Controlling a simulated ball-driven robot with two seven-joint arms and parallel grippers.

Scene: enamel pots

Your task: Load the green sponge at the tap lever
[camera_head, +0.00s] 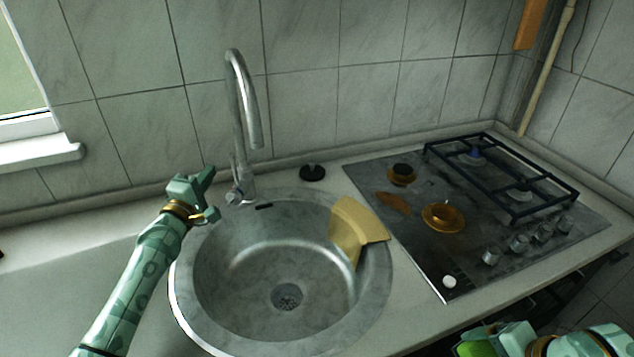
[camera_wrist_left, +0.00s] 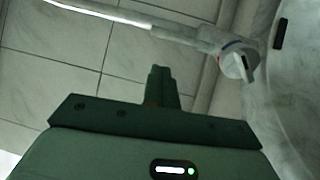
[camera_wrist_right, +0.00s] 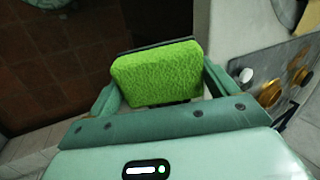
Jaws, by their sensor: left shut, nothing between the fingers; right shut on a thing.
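The green sponge (camera_wrist_right: 157,74) is held between the fingers of my right gripper (camera_wrist_right: 160,92), as the right wrist view shows. In the head view part of the sponge (camera_head: 472,349) shows at the bottom edge, in front of the counter, beside my right gripper (camera_head: 505,340). My left gripper (camera_head: 205,178) is shut and empty, just left of the tap's base. The tap lever (camera_head: 234,196) is at the foot of the tall tap (camera_head: 240,110). In the left wrist view the lever (camera_wrist_left: 243,66) shows right of the shut fingers (camera_wrist_left: 158,85).
The round sink (camera_head: 225,325) lies below the tap, with a yellow cloth-like piece (camera_head: 355,228) over its right rim. A black plug (camera_head: 312,172) lies behind the sink. The hob (camera_head: 400,215) with a black grate (camera_head: 510,205) is at right.

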